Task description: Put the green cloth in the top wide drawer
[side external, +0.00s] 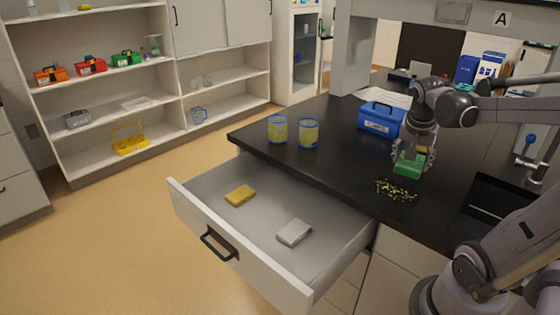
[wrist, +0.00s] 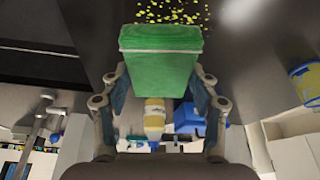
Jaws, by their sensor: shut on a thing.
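The green cloth (side external: 408,164) is a folded block between the fingers of my gripper (side external: 411,157), over the black counter. In the wrist view the green cloth (wrist: 160,60) fills the space between the two fingers of my gripper (wrist: 158,85), which is shut on it. I cannot tell whether its underside touches the counter. The top wide drawer (side external: 262,232) is pulled open below the counter, to the left of my gripper. A yellow folded item (side external: 240,195) and a light grey one (side external: 293,232) lie inside it, with bare floor around them.
Yellow-green crumbs (side external: 396,190) are scattered on the counter (side external: 340,170) in front of the cloth. Two blue-rimmed yellow cups (side external: 308,133) stand near the counter's left edge. A blue box with a handle (side external: 381,118) stands behind my gripper.

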